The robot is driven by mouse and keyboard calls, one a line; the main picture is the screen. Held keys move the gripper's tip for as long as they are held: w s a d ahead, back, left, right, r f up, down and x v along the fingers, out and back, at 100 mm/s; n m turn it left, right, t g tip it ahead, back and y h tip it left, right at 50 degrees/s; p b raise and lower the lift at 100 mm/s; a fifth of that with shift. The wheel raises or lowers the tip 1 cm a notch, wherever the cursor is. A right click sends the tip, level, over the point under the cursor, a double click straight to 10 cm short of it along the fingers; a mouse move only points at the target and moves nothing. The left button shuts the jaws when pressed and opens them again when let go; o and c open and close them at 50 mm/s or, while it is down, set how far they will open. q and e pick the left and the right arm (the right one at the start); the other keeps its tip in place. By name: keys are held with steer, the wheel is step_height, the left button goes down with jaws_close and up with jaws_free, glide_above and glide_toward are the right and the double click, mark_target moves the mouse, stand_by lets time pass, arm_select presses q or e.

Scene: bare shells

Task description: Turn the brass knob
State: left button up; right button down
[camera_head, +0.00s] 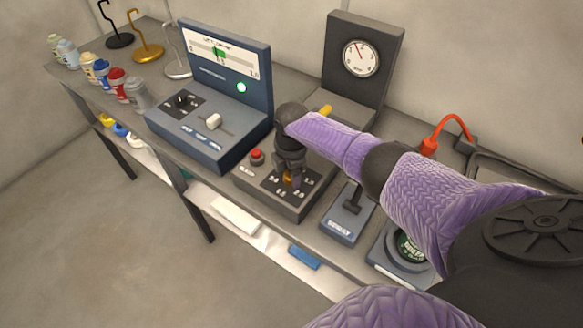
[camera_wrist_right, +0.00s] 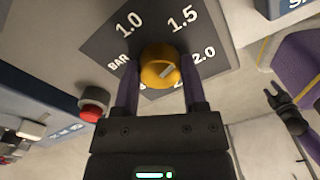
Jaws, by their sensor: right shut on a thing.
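The brass knob (camera_wrist_right: 160,68) is round, with a pale mark slanting to the upper right in the right wrist view. It sits on a dark dial plate (camera_wrist_right: 204,36) printed with BAR, 1.0, 1.5 and 2.0; lower numbers are partly hidden. My right gripper (camera_wrist_right: 161,78) has one finger on each side of the knob and is shut on it. In the head view the gripper (camera_head: 289,176) points down at the grey control box (camera_head: 300,208), and the knob (camera_head: 288,181) shows only partly. My left gripper (camera_wrist_right: 277,95) shows small in the right wrist view, its fingers apart.
A red button (camera_head: 257,156) is left of the knob on the same box. A round gauge (camera_head: 361,57) stands on a panel behind. A blue console (camera_head: 210,140) is left, a lever box (camera_head: 348,213) right. Cans and hooks stand at the far left.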

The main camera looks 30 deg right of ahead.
steer(key=m+p, duration=0.1)
steer(key=m, duration=0.1)
steer(key=shift+r+m, duration=0.1)
steer(key=shift+m, duration=0.3)
steer(key=m, duration=0.3)
steer(key=shift+p, duration=0.4)
steer(key=shift+m, duration=1.1)
arm_select(q)
steer(key=r, duration=0.2)
steer(key=shift+d+r+p, duration=0.3)
steer(key=shift+d+r, duration=0.05)
steer(key=shift+r, duration=0.05)
arm_select(e)
steer(key=shift+m, duration=0.5)
arm_select(q)
steer(key=shift+a, duration=0.15)
arm_select(e)
steer(key=shift+c, duration=2)
jaws_free()
arm_select(q)
steer(key=shift+d, duration=0.45)
arm_select(e)
steer(key=shift+o, duration=1.3)
